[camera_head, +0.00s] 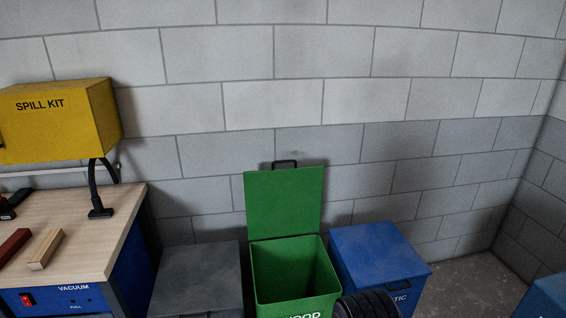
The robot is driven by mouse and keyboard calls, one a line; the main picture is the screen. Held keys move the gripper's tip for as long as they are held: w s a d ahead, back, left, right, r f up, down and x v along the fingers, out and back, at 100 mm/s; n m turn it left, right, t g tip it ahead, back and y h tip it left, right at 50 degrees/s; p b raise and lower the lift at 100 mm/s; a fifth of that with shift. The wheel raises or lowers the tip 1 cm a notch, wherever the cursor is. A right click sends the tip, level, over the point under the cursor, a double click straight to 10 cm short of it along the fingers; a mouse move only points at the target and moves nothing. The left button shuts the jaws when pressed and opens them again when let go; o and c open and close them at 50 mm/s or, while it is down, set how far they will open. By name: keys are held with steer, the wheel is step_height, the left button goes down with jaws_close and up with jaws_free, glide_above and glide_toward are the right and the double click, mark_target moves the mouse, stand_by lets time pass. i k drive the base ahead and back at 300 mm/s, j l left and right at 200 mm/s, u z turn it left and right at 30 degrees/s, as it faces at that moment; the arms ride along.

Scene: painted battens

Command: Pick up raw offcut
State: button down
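The raw offcut (46,249) is a short block of bare, pale wood. It lies on the wooden top of the workbench (88,225) at the left, near the bench's front edge. A red-painted piece of wood (13,244) lies just left of it, with a gap between them, and is cut by the picture's left edge. Nothing is holding the offcut. My gripper is not in view.
A yellow spill kit box (60,120) hangs above the bench. A black bent stand (97,190) rises from the bench's back right. Right of the bench are a grey bin (195,280), an open green bin (284,205) and a closed blue bin (375,248).

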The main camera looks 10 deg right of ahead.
mark_target(41, 257)
steer(key=u, duration=1.55)
